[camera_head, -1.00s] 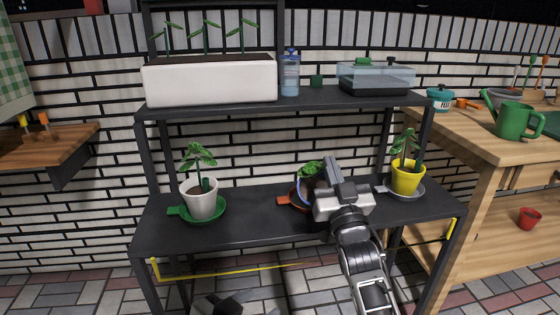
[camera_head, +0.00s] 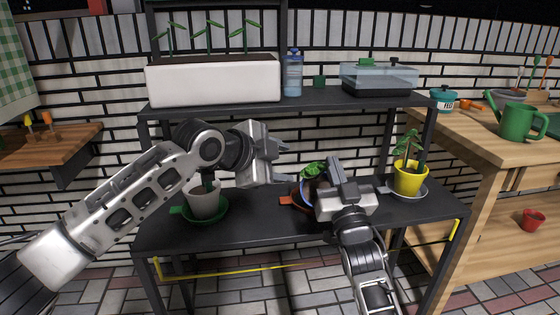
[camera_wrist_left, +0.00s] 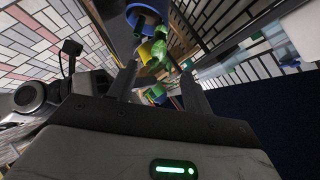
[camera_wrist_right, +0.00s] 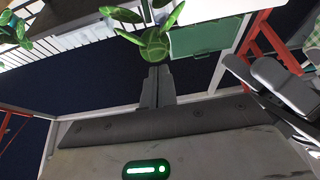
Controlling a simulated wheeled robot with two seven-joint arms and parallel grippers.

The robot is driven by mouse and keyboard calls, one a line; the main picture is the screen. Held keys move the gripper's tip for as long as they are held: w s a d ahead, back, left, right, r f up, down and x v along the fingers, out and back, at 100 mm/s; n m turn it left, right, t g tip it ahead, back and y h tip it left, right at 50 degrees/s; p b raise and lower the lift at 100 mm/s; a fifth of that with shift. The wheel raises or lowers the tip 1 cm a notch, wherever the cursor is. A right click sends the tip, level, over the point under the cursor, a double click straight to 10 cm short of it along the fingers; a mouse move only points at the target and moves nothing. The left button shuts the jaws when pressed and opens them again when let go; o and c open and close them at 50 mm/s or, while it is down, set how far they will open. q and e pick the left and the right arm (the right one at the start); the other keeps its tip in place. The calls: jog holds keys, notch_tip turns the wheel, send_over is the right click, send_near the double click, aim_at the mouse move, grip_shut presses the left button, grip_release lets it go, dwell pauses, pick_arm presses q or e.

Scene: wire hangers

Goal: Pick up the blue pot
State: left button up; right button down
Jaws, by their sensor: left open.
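My left gripper (camera_head: 287,162) is open and empty, left of the pot and above the shelf.
A white pot (camera_head: 204,203) on a green saucer stands left, partly behind my left arm. A yellow pot (camera_head: 408,180) stands right. The upper shelf (camera_head: 215,106) above holds a white planter (camera_head: 210,82), a bottle and a clear box. The shelf's front middle is bare.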

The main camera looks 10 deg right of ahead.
aim_at(306, 167)
dwell(0.3)
pick_arm(q)
jog(key=x, duration=0.9)
jog(key=shift+d, duration=0.15)
jog(key=shift+x, duration=0.95)
jog(key=shift+w+d+f, duration=0.15)
jog(key=shift+w+d, duration=0.15)
grip_shut()
pick_arm(e)
jog(key=shift+r, duration=0.6)
